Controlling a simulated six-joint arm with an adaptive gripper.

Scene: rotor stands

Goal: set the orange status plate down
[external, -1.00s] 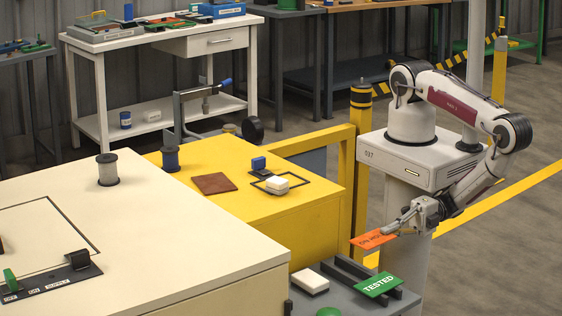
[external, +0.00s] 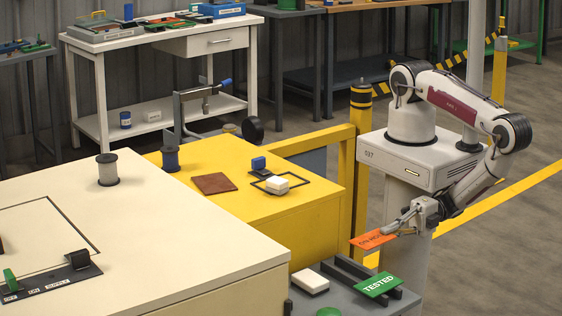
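The orange status plate (external: 369,240) is a thin flat card with dark lettering, partly hidden by the gripper fingers. My gripper (external: 392,228) is shut on its right end and holds it in the air, above the back part of the grey side table (external: 349,302). The plate appears roughly level. A green plate reading TESTED (external: 379,284) rests tilted on a dark rack (external: 350,268) on that table, below and in front of the orange plate.
A white block (external: 310,281) and a green round item (external: 328,312) are on the grey table. The yellow cabinet (external: 310,219) and its post (external: 361,150) stand close behind and left. The cream bench (external: 190,240) is at left, with a spool (external: 108,169) on it.

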